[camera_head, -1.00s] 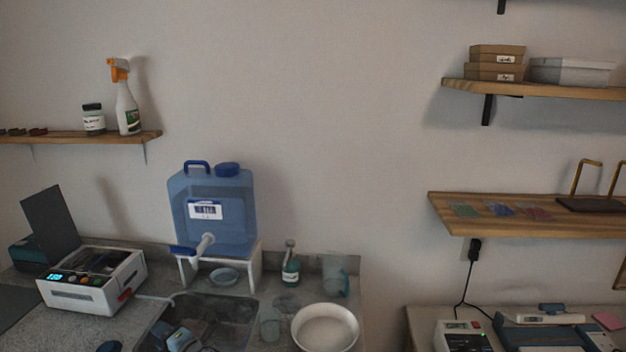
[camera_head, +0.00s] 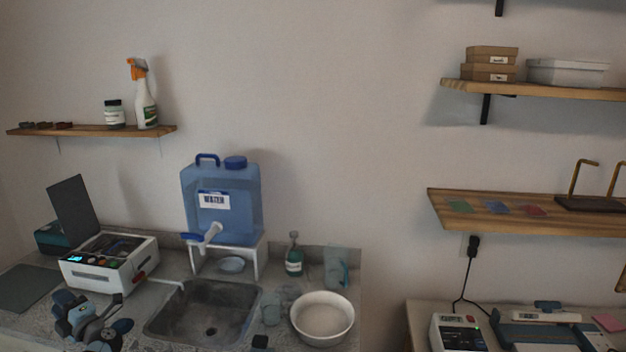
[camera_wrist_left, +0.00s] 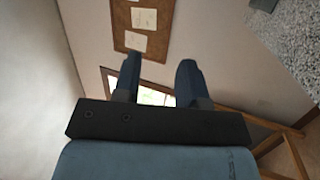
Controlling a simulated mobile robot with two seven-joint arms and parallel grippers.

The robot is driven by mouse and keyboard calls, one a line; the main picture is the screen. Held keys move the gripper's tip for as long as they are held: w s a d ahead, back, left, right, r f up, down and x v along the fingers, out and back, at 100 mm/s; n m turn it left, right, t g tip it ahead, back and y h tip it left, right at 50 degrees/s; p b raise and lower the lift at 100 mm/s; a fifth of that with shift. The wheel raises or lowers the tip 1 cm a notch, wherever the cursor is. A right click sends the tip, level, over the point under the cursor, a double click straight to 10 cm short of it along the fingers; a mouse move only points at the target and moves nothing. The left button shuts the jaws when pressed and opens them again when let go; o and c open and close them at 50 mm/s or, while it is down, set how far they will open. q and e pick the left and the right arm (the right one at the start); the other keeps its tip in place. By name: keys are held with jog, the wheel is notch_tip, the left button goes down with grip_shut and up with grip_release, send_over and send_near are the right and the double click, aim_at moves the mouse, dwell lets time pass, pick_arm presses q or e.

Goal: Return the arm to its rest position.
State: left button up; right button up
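My left gripper (camera_head: 88,320) shows at the lower left of the head view, by the counter in front of the white device. In the left wrist view my left gripper (camera_wrist_left: 157,78) has its two dark fingers apart with nothing between them. It faces a wall with a cork board, away from any counter object. A small dark part (camera_head: 260,342) shows at the bottom edge of the head view; I cannot tell what it is. My right gripper is not seen.
A sink (camera_head: 205,312) lies right of my left gripper, with a blue water container (camera_head: 222,180) on a white stand behind it. A white bowl (camera_head: 322,318), a soap bottle (camera_head: 294,262) and a white device (camera_head: 108,270) stand on the counter.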

pick_arm(q)
jog(key=s+a+r+y, duration=0.2)
jog(key=s+a+r, duration=0.1)
jog(key=a+r, duration=0.35)
jog(key=s+a+r+y, duration=0.2)
jog(key=a+r, duration=0.4)
jog(key=a, duration=0.2)
jog(key=s+d+f+m+t+h, duration=0.1)
jog(key=d+f+m+t+h, duration=0.4)
jog(key=d+m+h, duration=0.4)
jog(key=s+d+f+m+t+h, duration=0.1)
jog(key=d+f+m+t+h, duration=0.2)
jog(key=d+f+m+h, duration=0.6)
jog(key=s+d+f+m+t+h, duration=0.1)
jog(key=d+f+m+t+h, duration=0.35)
jog(key=d+m+h, duration=0.45)
jog(key=s+d+f+m+g, duration=0.55)
jog(key=s+d+f, duration=0.35)
jog(key=s, duration=0.4)
jog(key=s+d+f+m+g, duration=0.5)
jog(key=s+d+f+m, duration=0.1)
jog(key=s+d, duration=0.7)
jog(key=d+r+n+t+h+p, duration=0.1)
jog(key=d+r+n+p, duration=0.2)
jog(key=d, duration=0.8)
jog(key=shift+w+d+r+n, duration=0.25)
jog(key=shift+d+r+n, duration=0.15)
jog(key=shift+n, duration=0.75)
